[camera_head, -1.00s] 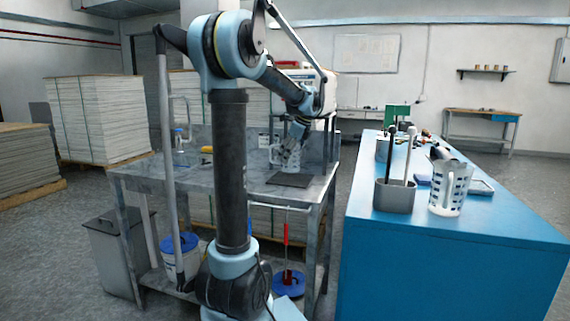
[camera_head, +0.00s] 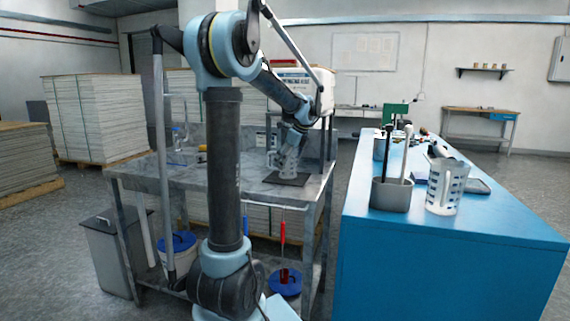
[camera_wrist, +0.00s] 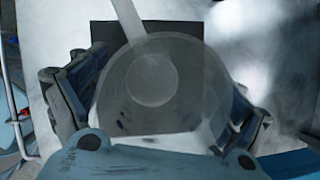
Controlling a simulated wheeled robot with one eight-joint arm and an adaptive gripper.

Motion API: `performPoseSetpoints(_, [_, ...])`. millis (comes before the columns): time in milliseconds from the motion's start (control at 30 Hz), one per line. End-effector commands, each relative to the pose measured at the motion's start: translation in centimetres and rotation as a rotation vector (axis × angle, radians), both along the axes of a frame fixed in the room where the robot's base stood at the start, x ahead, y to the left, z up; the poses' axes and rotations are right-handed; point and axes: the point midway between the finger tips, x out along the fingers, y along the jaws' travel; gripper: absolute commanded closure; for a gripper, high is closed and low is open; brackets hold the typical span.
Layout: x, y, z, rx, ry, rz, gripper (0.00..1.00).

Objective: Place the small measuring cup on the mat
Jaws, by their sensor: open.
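The small measuring cup (camera_head: 289,170) is pale and translucent. In the head view it appears upright over the dark mat (camera_head: 301,180) on the grey metal table; its base looks to rest there, though contact is hard to make out. In the wrist view I look down into the cup (camera_wrist: 152,80), its handle pointing up the picture, with part of the mat (camera_wrist: 104,33) behind it. My gripper (camera_head: 290,156) is open around the cup's upper part. Its fingers also show on both sides of the cup in the wrist view (camera_wrist: 158,100).
A larger measuring cup (camera_head: 443,190) stands on the blue bench (camera_head: 440,245) beside a grey holder (camera_head: 391,195) with upright tools. A clear bottle (camera_head: 177,138) stands at the table's back left. The table is clear left of the mat.

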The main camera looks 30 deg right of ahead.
Motion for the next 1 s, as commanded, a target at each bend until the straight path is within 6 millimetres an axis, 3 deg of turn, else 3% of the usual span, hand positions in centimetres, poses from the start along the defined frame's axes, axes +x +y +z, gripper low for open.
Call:
performPoseSetpoints(267, [-0.1,0.0,0.3,0.000,0.000,0.000,0.09])
performPoseSetpoints(467, [-1.1,-0.4,2.5,0.000,0.000,-0.001,0.09])
performPoseSetpoints(1000, [-9.6,-3.9,2.8,0.001,0.000,-0.002,0.09])
